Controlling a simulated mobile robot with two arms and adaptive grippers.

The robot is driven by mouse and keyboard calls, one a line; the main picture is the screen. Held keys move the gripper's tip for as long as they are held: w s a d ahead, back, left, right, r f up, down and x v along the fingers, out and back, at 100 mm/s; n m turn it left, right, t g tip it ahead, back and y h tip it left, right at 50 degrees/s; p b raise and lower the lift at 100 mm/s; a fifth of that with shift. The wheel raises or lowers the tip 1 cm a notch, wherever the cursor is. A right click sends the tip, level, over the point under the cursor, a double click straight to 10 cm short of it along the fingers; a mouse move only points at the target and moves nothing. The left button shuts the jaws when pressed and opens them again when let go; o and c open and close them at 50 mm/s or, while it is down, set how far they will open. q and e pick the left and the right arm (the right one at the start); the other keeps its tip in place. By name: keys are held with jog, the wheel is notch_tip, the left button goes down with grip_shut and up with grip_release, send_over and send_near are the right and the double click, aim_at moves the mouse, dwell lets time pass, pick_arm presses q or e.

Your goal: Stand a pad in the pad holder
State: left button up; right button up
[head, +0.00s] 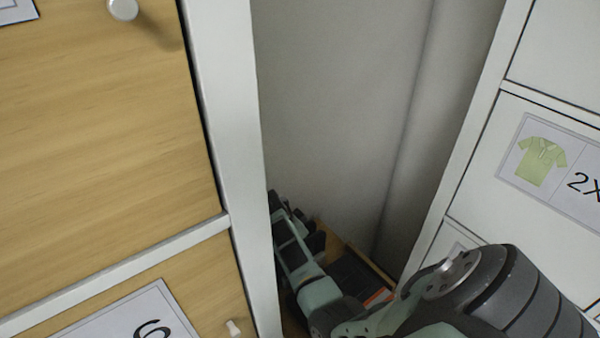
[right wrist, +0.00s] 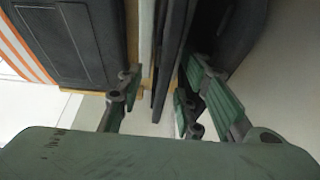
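My right gripper (right wrist: 157,95) reaches into the gap between two cabinets; its arm comes in from the lower right in the head view, where the gripper (head: 297,240) is partly hidden by the left cabinet's edge. In the right wrist view its green fingers are apart. Thin dark slabs, perhaps pads on edge (right wrist: 172,55), stand between them, with a visible gap to the left finger; contact with the right finger is unclear. A black padded piece (right wrist: 88,40) lies left of the fingers, a dark rounded one (right wrist: 240,35) to the right. I cannot identify the pad holder surely.
A wooden-edged tray or box (head: 352,258) with dark contents and an orange label (head: 378,296) lies low in the gap. A wood-fronted cabinet (head: 100,130) bounds the left, a white drawer unit (head: 480,190) the right. The gap is narrow.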

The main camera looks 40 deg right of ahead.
jog(key=v, duration=1.1)
jog(key=shift+a+r, duration=0.25)
jog(key=shift+r, duration=0.2)
